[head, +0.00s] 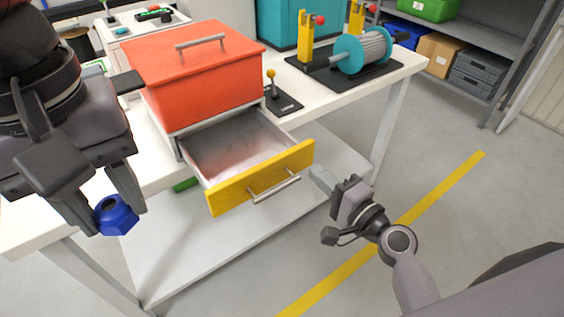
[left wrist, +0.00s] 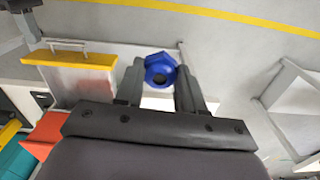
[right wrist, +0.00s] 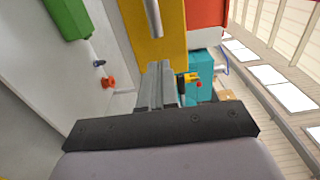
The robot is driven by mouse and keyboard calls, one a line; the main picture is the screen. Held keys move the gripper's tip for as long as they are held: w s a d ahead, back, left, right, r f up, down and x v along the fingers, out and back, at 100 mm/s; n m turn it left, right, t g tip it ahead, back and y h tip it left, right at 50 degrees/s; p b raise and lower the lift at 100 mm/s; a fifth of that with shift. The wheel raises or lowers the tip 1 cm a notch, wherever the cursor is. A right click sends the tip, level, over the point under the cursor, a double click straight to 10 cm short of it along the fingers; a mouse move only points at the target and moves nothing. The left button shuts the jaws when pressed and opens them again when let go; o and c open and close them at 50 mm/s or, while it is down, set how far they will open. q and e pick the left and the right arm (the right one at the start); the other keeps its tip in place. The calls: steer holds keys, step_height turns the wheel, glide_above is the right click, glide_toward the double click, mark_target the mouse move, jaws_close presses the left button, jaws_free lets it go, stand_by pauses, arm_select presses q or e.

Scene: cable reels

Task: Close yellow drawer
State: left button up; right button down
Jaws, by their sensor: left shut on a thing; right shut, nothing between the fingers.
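The yellow-fronted drawer (head: 262,178) is pulled out below the red-lidded box (head: 195,75), and its inside looks empty. Its bar handle (head: 275,187) faces me. My right gripper (head: 318,177) is shut and empty, just right of the drawer front's right end; I cannot tell if they touch. In the right wrist view the yellow front (right wrist: 155,35) stands just beyond the shut fingers (right wrist: 158,75). My left gripper (head: 108,205) is shut on a blue nut-like part (head: 117,214), left of the drawer and in front of the table. The blue part also shows in the left wrist view (left wrist: 160,69).
A cable reel (head: 362,50) on a black stand with yellow posts is at the table's far right. A small lever on a black base (head: 283,100) stands beside the box. A shelf unit (head: 470,45) is at the back right. Floor right of the table is clear.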

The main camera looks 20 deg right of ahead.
arm_select(q)
steer(key=shift+r, duration=0.25)
arm_select(e)
steer(key=shift+x, duration=1.4)
